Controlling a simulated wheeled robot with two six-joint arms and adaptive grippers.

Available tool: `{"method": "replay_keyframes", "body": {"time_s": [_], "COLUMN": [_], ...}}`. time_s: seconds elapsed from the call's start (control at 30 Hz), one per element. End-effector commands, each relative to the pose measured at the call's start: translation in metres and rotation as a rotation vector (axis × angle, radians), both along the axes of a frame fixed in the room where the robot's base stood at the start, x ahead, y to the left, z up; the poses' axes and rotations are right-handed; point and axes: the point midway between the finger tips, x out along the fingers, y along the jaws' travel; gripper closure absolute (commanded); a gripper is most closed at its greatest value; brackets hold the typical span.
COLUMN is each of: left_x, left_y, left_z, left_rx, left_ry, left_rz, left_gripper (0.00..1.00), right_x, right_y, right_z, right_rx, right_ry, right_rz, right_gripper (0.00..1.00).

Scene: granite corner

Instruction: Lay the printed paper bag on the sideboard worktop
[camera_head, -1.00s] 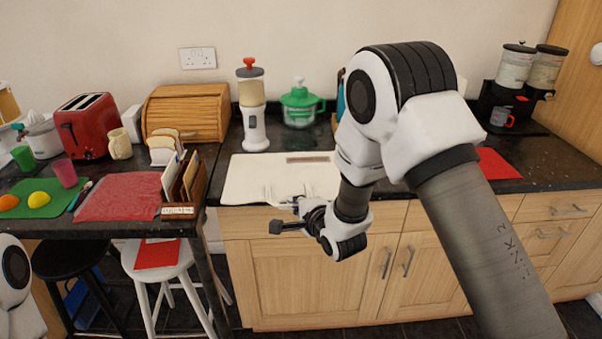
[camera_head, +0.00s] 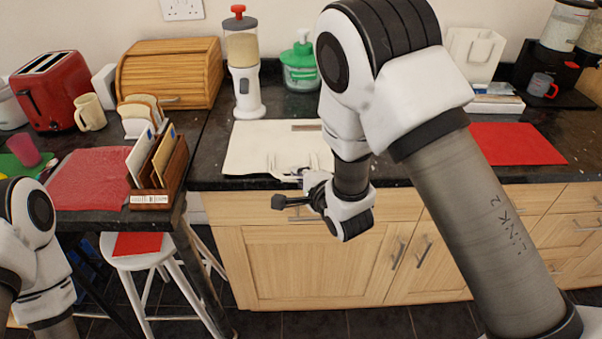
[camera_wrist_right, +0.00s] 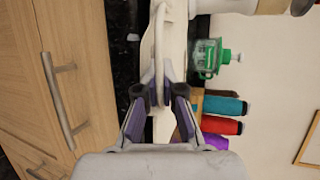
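The printed paper bag (camera_head: 250,145) is cream, with a brown printed strip near its far edge. It lies flat on the dark sideboard worktop (camera_head: 585,145), its white handles at the front edge. It also shows in the right wrist view (camera_wrist_right: 174,35). My right gripper (camera_head: 293,189) is at the worktop's front edge, by the handles. In the right wrist view its fingers (camera_wrist_right: 160,95) stand apart, with a white handle between them; I cannot see contact. My left arm shows at the lower left, but its gripper is out of view.
A blender-like dispenser (camera_head: 243,65) and a green-lidded jar (camera_head: 300,65) stand behind the bag. A wooden letter rack (camera_head: 160,170) stands to its left, near a bread bin (camera_head: 170,75). A red mat (camera_head: 515,143) lies to the right. Cabinet doors (camera_head: 310,265) are below.

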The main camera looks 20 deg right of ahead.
Motion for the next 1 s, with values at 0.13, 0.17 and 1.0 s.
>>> {"method": "replay_keyframes", "body": {"time_s": [0.13, 0.17, 1.0], "left_x": [0.0, 0.0, 0.0], "left_y": [0.0, 0.0, 0.0], "left_z": [-0.003, -0.003, -0.006], "left_rx": [0.0, 0.0, 0.0], "left_ry": [0.001, 0.001, 0.001], "left_rz": [0.0, 0.0, 0.0], "left_gripper": [0.6, 0.6, 0.6], "right_x": [0.0, 0.0, -0.035], "right_y": [0.0, 0.0, -0.005], "right_z": [-0.005, -0.005, 0.011], "right_rx": [0.0, 0.0, -0.001], "right_ry": [0.0, 0.0, 0.001], "right_rz": [0.0, 0.0, 0.0], "right_gripper": [1.0, 1.0, 0.83]}}
